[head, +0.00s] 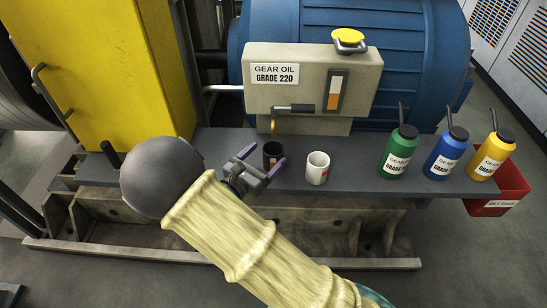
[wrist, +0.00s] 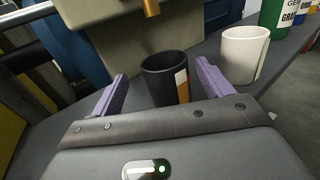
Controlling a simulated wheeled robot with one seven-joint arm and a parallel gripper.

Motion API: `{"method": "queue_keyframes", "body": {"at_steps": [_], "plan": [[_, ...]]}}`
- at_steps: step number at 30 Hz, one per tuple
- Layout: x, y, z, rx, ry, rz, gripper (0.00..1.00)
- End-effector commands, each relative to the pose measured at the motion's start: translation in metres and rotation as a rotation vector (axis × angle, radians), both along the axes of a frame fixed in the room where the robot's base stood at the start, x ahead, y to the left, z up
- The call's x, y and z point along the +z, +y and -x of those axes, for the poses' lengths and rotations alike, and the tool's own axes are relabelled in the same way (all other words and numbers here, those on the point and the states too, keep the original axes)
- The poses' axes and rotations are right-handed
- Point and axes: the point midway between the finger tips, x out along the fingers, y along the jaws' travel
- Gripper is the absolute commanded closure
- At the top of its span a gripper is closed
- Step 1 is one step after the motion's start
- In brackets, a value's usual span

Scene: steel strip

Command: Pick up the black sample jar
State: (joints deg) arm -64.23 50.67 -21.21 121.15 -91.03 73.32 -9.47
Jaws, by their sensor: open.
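The black sample jar (head: 273,153) stands upright on the dark steel shelf (head: 350,178), below the brass spout of the gear oil box. It is open-topped with a label of white, orange and red on its side. In the wrist view the jar (wrist: 167,78) is centred between and just beyond my two purple fingers. My gripper (head: 262,167) is open, its fingers spread either side of the jar's near side. I cannot tell whether either finger touches it. The lower part of the jar is hidden by my gripper in the wrist view.
A white jar (head: 317,168) stands close to the right of the black one. Green (head: 398,152), blue (head: 446,154) and yellow (head: 492,156) oil bottles stand further right. A red bin (head: 508,190) hangs at the shelf's right end. The gear oil box (head: 310,80) and its spout (head: 274,124) overhang behind.

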Motion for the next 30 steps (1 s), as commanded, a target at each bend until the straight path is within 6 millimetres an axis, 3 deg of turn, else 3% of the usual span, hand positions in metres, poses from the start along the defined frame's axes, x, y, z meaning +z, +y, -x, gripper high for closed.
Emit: {"method": "queue_keyframes", "body": {"at_steps": [12, 29, 30], "plan": [[-0.002, -0.034, -0.036, -0.002, -0.001, 0.0, 0.21], [-0.001, -0.035, -0.038, -0.001, -0.001, 0.001, 0.21], [-0.001, -0.035, -0.038, -0.001, -0.001, 0.001, 0.27]]}}
